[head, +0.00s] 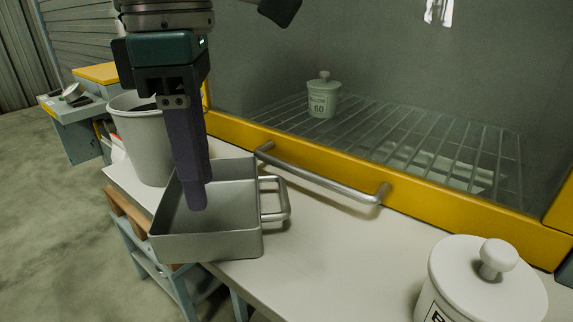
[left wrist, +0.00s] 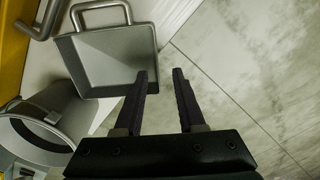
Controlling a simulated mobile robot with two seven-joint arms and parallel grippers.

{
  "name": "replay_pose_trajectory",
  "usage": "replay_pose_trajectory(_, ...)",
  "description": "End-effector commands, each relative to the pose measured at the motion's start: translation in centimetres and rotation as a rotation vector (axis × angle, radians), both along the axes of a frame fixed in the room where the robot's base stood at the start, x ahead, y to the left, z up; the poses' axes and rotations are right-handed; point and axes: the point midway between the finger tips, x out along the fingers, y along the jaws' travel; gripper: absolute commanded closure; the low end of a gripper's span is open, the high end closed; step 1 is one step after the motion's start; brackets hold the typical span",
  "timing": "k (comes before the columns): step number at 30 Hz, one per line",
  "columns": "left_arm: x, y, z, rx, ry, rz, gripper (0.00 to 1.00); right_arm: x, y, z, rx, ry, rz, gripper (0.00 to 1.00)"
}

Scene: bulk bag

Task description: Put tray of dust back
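The tray (head: 205,247) is a grey square metal pan with a looped handle on its right side. It is at the edge of the white counter, and its near side seems to overhang. I cannot make out dust in it. The tray also shows in the left wrist view (left wrist: 118,58). My left gripper (head: 196,207) points down and overlaps the tray in the head view. In the left wrist view its two dark fingers (left wrist: 162,72) are apart with nothing between them, near the tray's corner. Whether a finger touches the tray is unclear. My right gripper is not in view.
A grey bucket (head: 148,140) stands behind the tray, also in the left wrist view (left wrist: 35,130). A yellow-framed glass cabinet with a bar handle (head: 320,180) backs the counter; a labelled jar (head: 323,97) is inside. A white lidded jar (head: 480,285) stands front right.

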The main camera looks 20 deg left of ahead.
Motion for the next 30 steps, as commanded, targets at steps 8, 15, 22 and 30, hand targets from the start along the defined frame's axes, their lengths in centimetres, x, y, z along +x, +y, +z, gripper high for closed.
replay_pose_trajectory(8, 0.0, 0.0, -3.7, 0.001, 0.003, 0.002, 0.61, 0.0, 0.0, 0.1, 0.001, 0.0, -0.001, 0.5)
replay_pose_trajectory(15, 0.5, 0.1, -6.9, 0.002, 0.005, 0.001, 0.61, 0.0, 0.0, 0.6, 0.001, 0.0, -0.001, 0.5)
replay_pose_trajectory(22, 0.6, 0.1, -9.0, 0.0, -0.001, -0.001, 0.61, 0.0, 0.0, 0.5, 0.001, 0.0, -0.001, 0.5)
replay_pose_trajectory(30, 0.6, 0.1, -9.0, 0.0, -0.002, -0.002, 0.7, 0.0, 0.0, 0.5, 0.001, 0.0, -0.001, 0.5)
